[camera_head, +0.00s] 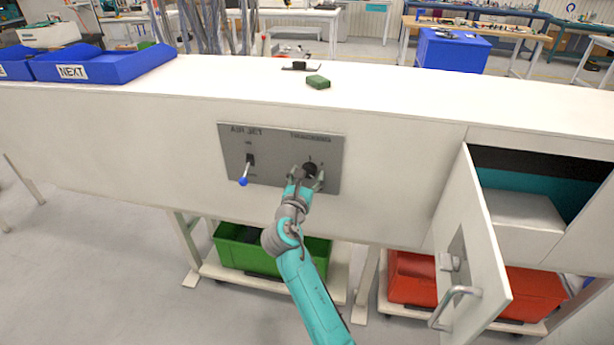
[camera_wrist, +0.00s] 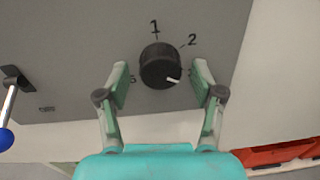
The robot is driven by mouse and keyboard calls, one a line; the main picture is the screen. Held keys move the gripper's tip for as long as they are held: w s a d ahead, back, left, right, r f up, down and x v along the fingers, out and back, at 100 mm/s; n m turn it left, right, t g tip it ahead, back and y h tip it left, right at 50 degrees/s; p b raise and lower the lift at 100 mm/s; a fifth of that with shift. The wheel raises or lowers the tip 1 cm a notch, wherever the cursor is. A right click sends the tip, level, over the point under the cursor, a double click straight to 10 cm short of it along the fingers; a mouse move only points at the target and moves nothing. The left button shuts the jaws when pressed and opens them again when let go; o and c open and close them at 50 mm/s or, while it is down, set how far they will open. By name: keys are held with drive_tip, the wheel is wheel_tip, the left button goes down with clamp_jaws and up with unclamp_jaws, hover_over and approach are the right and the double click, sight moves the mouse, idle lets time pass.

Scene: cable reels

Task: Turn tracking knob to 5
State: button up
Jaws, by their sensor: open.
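The black tracking knob (camera_wrist: 160,62) sits on a grey panel (camera_head: 228,150) on the front of the white bench. In the wrist view its white mark points to the lower right. The labels 1 and 2 are readable above the knob, and a 5 shows partly beside the left finger. The right finger covers the area right of the knob, and any labels below it are hidden. My gripper (camera_wrist: 158,78) is open, with one finger on each side of the knob. I cannot tell whether either finger touches it. The knob also shows in the head view (camera_head: 310,169).
A lever with a blue ball end (camera_head: 244,181) is left of the knob on the same panel. A cabinet door (camera_head: 470,240) stands open at the right. A green block (camera_head: 318,82) lies on the bench top. A green crate (camera_head: 235,255) and a red crate (camera_head: 410,280) sit below.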

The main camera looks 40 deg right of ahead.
drive_tip(key=shift+c, duration=0.2)
drive_tip(key=c, duration=1.1)
drive_tip(key=shift+m, duration=0.3)
drive_tip(key=m, duration=0.5)
drive_tip(key=shift+m, duration=0.4)
drive_tip(key=m, duration=1.1)
drive_tip(key=m+y, duration=0.1)
drive_tip(key=m, duration=0.4)
drive_tip(key=shift+r+m, duration=0.25)
drive_tip(key=shift+m, duration=0.05)
